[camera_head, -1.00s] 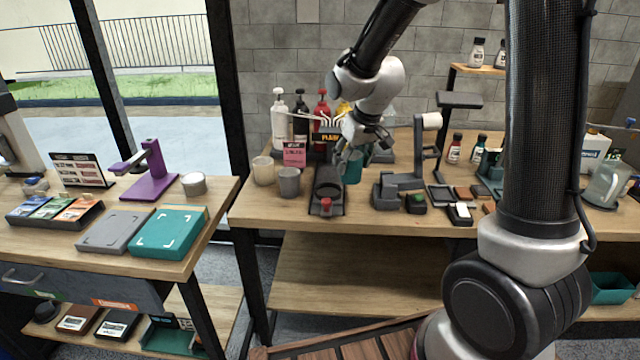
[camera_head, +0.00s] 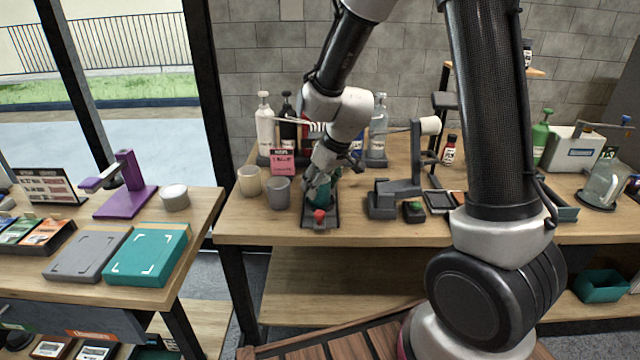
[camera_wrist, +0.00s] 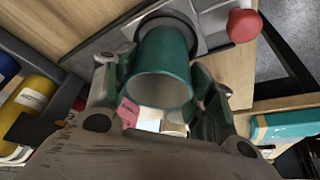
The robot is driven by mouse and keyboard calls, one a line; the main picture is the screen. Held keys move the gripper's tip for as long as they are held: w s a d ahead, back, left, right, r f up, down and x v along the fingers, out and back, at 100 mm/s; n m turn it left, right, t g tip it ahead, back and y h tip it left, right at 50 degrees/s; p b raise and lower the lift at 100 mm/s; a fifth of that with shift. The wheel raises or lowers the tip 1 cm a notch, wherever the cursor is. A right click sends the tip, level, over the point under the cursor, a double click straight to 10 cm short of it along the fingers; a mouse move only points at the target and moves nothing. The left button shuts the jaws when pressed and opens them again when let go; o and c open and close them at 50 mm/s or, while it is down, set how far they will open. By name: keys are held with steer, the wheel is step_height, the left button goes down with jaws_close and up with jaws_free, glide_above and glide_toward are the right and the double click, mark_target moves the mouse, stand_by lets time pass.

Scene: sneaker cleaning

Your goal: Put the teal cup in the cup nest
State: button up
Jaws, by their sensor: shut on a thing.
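The teal cup (camera_head: 325,195) is in my gripper (camera_head: 318,186), over the dark nest (camera_head: 307,219) with a red knob at its front. In the wrist view the teal cup (camera_wrist: 166,52) sits between the two fingers of my gripper (camera_wrist: 155,80), which are shut on its sides. Its open rim faces the camera, and its far end is at the black ring of the nest (camera_wrist: 186,22). I cannot tell if the cup's base rests inside the ring or is just above it. In the head view my gripper hides part of the cup and the ring.
A grey cup (camera_head: 278,194) and a cream cup (camera_head: 249,181) stand close left of the nest. A pink sign (camera_head: 283,161) and pump bottles (camera_head: 265,128) are behind. A grey stand with a white roller (camera_head: 398,188) is to the right. The table's front edge is close.

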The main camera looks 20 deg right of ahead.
steer(key=shift+f, duration=0.15)
steer(key=o, duration=0.9)
steer(key=v, duration=1.1)
steer(key=s+d+r+m, duration=0.1)
steer(key=s+d+r, duration=0.2)
steer(key=s, duration=0.4)
steer(key=s+d+r+m+h, duration=0.1)
steer(key=s+d+r+m, duration=0.1)
steer(key=s+d, duration=0.3)
steer(key=s+d+r+m+h, duration=0.1)
steer(key=s+d+r, duration=0.3)
steer(key=s, duration=0.7)
steer(key=shift+d+r+m, duration=0.25)
steer(key=shift+d+m, duration=0.25)
steer(key=shift+m, duration=0.2)
